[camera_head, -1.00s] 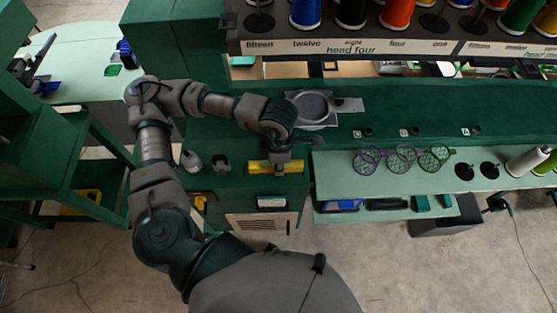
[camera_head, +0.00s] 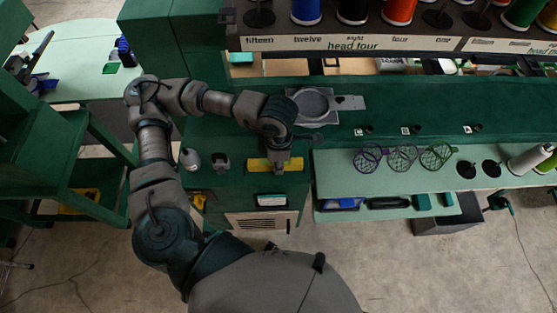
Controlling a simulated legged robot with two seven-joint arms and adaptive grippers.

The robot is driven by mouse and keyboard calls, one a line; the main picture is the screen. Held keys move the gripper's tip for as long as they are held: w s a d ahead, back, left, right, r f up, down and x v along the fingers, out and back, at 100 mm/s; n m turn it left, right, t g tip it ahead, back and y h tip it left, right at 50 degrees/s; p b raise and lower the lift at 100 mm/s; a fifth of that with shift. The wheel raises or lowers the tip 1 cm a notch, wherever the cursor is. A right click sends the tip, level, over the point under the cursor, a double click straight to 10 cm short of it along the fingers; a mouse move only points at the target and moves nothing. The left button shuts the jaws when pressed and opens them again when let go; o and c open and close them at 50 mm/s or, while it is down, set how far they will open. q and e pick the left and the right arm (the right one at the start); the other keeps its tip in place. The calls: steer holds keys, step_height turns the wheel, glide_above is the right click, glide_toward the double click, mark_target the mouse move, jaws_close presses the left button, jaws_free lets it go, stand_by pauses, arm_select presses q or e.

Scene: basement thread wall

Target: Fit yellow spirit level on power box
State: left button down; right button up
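The yellow spirit level (camera_head: 259,165) lies crosswise on the dark green top of the power box (camera_head: 234,187), near its right side. It looks level, but contact with the top cannot be made out. My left gripper (camera_head: 279,166) points down over the middle of the level and hides part of it, with yellow showing on both sides. The fingers are too small and dark to tell whether they grip it. The box front carries a pale label and a vented panel. My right gripper is not in view.
A round dish on a grey plate (camera_head: 313,105) lies behind my wrist. A pale shelf (camera_head: 335,168) with purple and green mesh rings is to the right. Thread cones (camera_head: 397,10) line the back rack.

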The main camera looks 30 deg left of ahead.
arm_select(q)
steer(key=shift+a+f+b, duration=0.3)
steer(key=shift+f+b, duration=0.05)
steer(key=shift+f, duration=0.05)
steer(key=c, duration=0.9)
jaws_free()
steer(key=shift+d+r, duration=0.1)
steer(key=shift+o, duration=0.2)
steer(key=shift+d+r, duration=0.1)
steer(key=shift+r, duration=0.3)
step_height(320, 180, up, 11)
